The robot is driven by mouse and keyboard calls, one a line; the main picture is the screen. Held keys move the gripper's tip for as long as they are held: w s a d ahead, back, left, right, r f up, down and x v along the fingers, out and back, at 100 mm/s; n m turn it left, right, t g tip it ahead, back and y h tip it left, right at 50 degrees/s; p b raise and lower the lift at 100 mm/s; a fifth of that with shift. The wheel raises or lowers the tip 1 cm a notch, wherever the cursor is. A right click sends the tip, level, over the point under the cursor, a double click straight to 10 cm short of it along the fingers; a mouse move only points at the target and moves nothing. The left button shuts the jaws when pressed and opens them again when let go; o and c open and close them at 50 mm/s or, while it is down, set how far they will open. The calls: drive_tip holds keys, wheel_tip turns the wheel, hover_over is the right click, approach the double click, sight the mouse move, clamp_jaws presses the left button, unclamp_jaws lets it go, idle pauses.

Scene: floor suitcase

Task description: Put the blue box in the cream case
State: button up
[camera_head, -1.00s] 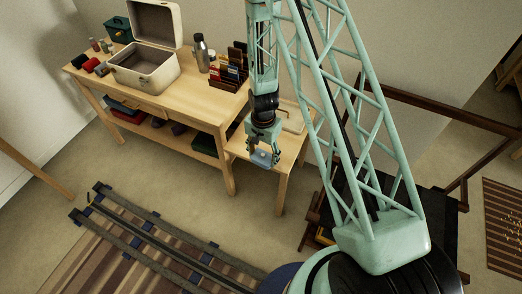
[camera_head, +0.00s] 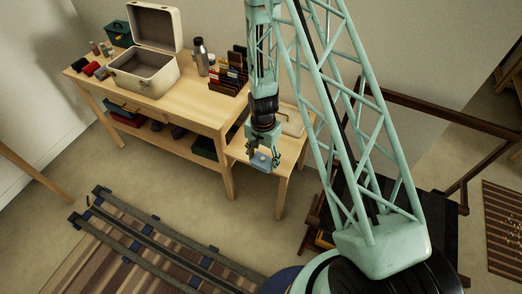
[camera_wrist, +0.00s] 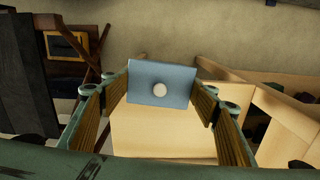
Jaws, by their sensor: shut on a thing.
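The blue box (camera_head: 261,163) is small and light blue. My gripper (camera_head: 263,153) is shut on it over the low side table at the right end of the workbench. In the wrist view the box (camera_wrist: 175,77) sits between the two fingers (camera_wrist: 160,95), with a pale round spot on its face. I cannot tell how far it is above the tabletop. The cream case (camera_head: 158,84) stands open on the left part of the workbench, its lid raised at the back. Its visible inside looks empty. It is to the left of my gripper.
A steel flask (camera_head: 201,58) and a dark red rack (camera_head: 229,82) stand on the workbench (camera_head: 190,98) between the case and my gripper. Small red and dark items lie left of the case. A green box (camera_head: 118,33) stands behind them. A pale tray (camera_head: 293,122) is on the side table.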

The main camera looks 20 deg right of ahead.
drive_tip(key=w+r+n, duration=0.2)
drive_tip(key=w+r, duration=0.3)
drive_tip(key=r, duration=0.9)
drive_tip(key=w+r+n, duration=0.2)
drive_tip(key=w+r, duration=0.4)
drive_tip(key=r, duration=0.8)
drive_tip(key=w+r+n, duration=0.1)
drive_tip(key=w+r, duration=0.5)
drive_tip(key=r, duration=0.8)
drive_tip(key=shift+d+r+n, duration=0.35)
drive_tip(key=shift+d+n, duration=0.05)
drive_tip(key=shift+w+a, duration=0.15)
drive_tip(key=shift+w, duration=0.05)
